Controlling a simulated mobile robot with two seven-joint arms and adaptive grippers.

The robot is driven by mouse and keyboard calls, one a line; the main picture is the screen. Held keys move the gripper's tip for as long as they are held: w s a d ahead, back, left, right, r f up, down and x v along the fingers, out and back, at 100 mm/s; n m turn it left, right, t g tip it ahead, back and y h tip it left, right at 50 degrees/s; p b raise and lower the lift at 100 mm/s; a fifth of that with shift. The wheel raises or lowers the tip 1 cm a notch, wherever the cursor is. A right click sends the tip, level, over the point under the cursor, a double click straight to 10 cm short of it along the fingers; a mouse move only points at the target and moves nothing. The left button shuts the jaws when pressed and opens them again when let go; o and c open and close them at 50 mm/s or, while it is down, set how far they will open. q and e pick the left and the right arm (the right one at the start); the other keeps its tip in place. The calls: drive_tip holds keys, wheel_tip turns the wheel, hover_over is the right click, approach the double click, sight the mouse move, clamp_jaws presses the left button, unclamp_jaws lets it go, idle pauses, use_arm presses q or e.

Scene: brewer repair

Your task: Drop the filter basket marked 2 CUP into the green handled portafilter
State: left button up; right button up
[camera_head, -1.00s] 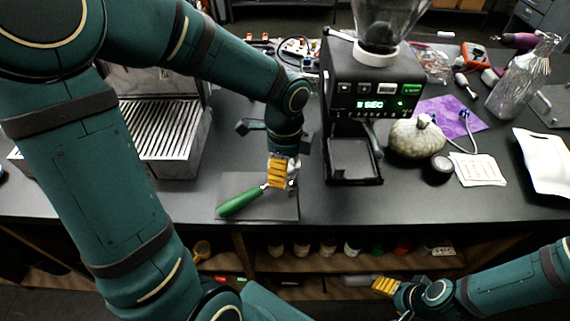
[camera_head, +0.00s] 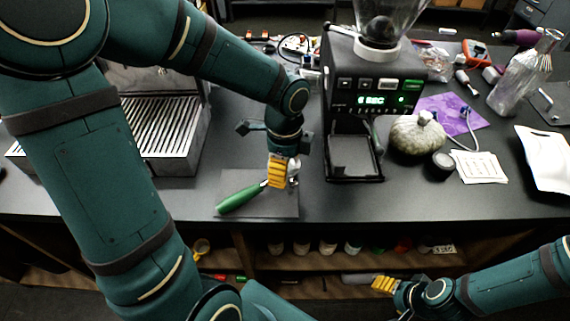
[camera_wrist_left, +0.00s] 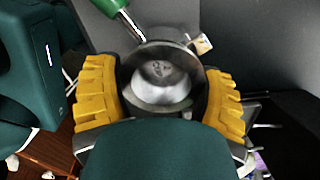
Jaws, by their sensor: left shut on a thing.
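The green handled portafilter (camera_head: 240,199) lies on a dark mat on the counter, its handle pointing to the front left. My left gripper (camera_head: 279,173) is right over its head and mostly hides it. In the left wrist view, the yellow fingers are on both sides of a round metal basket (camera_wrist_left: 162,82), and the gripper is shut on it. The portafilter's green handle (camera_wrist_left: 109,7) and metal neck lead to the same spot. I cannot tell whether the basket is inside the ring or just above it, and its marking is not legible. My right gripper (camera_head: 385,285) is low at the right, its opening unclear.
The dark mat (camera_head: 289,206) lies near the counter's front edge. A black grinder (camera_head: 371,75) stands behind to the right, and an espresso machine's drip tray (camera_head: 163,125) to the left. A pale pumpkin-like object (camera_head: 417,137) and a white card (camera_head: 479,169) sit further right.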

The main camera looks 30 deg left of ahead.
use_arm(q)
drive_tip(key=shift+f, duration=0.25)
idle(0.4)
drive_tip(key=o, duration=1.1)
drive_tip(key=shift+c, duration=0.2)
drive_tip(key=shift+r, duration=0.1)
drive_tip(key=shift+r+p, duration=1.25)
drive_tip(key=shift+r, duration=0.1)
drive_tip(key=shift+r+p, duration=1.9)
drive_tip(key=shift+r, duration=0.2)
